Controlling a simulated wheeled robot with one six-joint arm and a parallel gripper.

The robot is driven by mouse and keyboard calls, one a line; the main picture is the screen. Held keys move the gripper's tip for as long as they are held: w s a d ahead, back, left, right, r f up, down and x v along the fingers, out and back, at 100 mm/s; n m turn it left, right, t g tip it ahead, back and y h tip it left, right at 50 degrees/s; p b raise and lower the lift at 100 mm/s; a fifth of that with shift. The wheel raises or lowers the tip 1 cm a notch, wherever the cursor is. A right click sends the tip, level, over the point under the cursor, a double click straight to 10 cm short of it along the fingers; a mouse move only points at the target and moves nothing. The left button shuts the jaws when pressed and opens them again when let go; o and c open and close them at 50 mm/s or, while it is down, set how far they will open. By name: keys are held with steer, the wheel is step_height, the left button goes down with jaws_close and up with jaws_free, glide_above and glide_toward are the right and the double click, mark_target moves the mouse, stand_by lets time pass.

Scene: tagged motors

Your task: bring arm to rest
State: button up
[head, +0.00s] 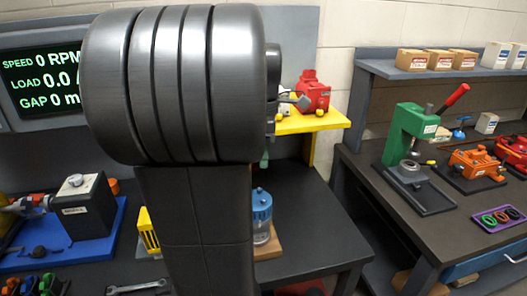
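The large dark ribbed link of my arm fills the left middle of the head view, upright and close to the camera. My gripper cannot be made out; the link covers much of the middle of the scene. Small dark and grey parts show just past the link's right edge, and I cannot tell whether they belong to my arm. A red motor-like unit (313,92) stands on a yellow stand (318,122) right of the link. No held object can be seen.
The right bench (372,182) holds a green press (407,135) and orange and red units. A screen (45,82) stands left.

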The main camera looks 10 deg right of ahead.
steer(key=shift+f, duration=0.1)
step_height(320, 180, down, 14)
steer(key=shift+r+p, duration=0.2)
steer(key=shift+p, duration=0.3)
steer(key=shift+r, duration=0.1)
